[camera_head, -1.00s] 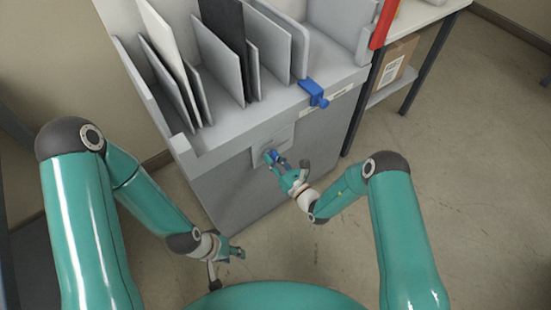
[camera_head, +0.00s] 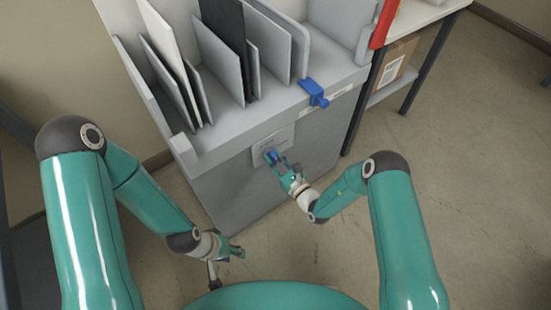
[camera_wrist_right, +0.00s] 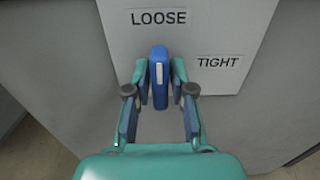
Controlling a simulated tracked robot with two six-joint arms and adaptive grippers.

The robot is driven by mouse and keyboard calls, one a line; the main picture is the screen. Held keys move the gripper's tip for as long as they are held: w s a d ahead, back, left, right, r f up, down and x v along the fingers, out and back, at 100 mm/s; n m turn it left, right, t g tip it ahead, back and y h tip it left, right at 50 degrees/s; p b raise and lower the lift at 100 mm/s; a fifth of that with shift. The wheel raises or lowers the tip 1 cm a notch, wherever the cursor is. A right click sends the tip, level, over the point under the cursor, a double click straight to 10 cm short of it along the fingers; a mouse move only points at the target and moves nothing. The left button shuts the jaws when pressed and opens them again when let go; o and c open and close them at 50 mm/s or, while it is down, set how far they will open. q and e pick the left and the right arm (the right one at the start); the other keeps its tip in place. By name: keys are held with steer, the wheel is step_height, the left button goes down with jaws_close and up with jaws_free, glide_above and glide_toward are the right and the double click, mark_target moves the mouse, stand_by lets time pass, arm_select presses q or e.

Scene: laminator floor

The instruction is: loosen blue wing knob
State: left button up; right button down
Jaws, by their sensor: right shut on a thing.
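The blue wing knob (camera_wrist_right: 160,77) sits on a pale plate (camera_wrist_right: 215,25) on the front of the grey cabinet. In the right wrist view its wing stands upright, with its white mark below the word LOOSE; the word TIGHT is to its right. My right gripper (camera_wrist_right: 160,88) is shut on the wing, one finger on each side. In the head view the gripper (camera_head: 274,160) covers most of the knob (camera_head: 270,156). My left gripper (camera_head: 238,251) hangs low in front of the cabinet, away from the knob; whether its fingers are open is unclear.
A blue clamp-like part (camera_head: 314,93) sits on the cabinet's top front edge. Upright white, grey and black panels (camera_head: 225,45) stand in the cabinet top (camera_head: 215,143). A table with a cardboard box (camera_head: 396,62) on its lower shelf stands to the right. The floor at right is clear.

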steer(key=c, duration=1.3)
jaws_free()
steer(key=shift+w+a, duration=0.15)
steer(key=shift+o, duration=0.9)
steer(key=shift+w+f, duration=0.15)
steer(key=v, duration=1.2)
